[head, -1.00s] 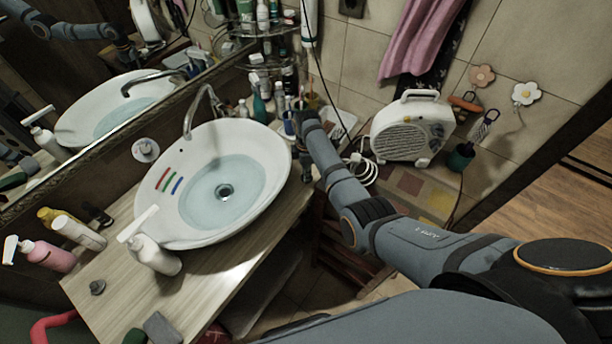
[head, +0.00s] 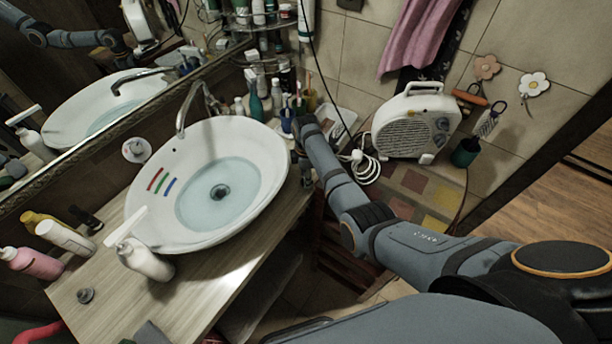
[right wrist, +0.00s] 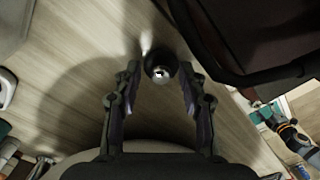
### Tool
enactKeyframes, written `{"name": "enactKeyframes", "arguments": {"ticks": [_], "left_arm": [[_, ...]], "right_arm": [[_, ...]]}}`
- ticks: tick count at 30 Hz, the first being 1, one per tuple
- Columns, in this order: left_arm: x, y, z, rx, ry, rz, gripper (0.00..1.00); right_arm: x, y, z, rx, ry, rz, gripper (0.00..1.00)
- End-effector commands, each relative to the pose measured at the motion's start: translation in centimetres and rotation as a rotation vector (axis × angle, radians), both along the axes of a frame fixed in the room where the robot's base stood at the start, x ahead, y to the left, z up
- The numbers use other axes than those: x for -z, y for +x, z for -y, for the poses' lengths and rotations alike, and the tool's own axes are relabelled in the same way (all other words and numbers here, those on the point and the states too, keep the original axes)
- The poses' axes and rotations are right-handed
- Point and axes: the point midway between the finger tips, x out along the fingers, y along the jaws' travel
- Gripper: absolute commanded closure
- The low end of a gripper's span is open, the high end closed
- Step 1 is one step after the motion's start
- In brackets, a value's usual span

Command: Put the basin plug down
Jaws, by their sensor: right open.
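A dark round piece with a shiny centre (right wrist: 160,72), which looks like the basin plug, shows in the right wrist view against the wooden counter (right wrist: 95,65). My right gripper (right wrist: 158,85) is open, with one finger on each side of this piece and gaps between. In the head view my right gripper (head: 305,165) points down at the counter's right edge, beside the basin, and the piece is hidden there. The white basin (head: 262,165) holds shallow water over a dark drain (head: 220,192). My left gripper is not in view.
Bottles and cups crowd the back corner. A white fan heater (head: 412,125) stands at right. The counter front is mostly clear.

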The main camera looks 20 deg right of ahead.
Motion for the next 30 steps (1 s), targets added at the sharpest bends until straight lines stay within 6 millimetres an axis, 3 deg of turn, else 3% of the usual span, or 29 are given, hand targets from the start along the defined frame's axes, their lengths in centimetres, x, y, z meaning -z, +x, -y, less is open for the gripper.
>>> {"name": "enactKeyframes", "arguments": {"ticks": [7,15,21,30], "left_arm": [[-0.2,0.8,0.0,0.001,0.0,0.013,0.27],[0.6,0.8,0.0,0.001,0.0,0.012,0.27],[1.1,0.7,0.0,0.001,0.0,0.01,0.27],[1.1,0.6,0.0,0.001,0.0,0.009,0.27]], "right_arm": [[-1.6,0.1,0.0,0.0,0.0,0.004,0.58],[-8.0,0.2,-0.1,0.0,0.0,0.005,0.58],[-11.4,0.1,0.0,0.0,0.0,0.002,0.58],[-12.4,0.1,0.0,0.0,0.0,0.0,0.58]]}}
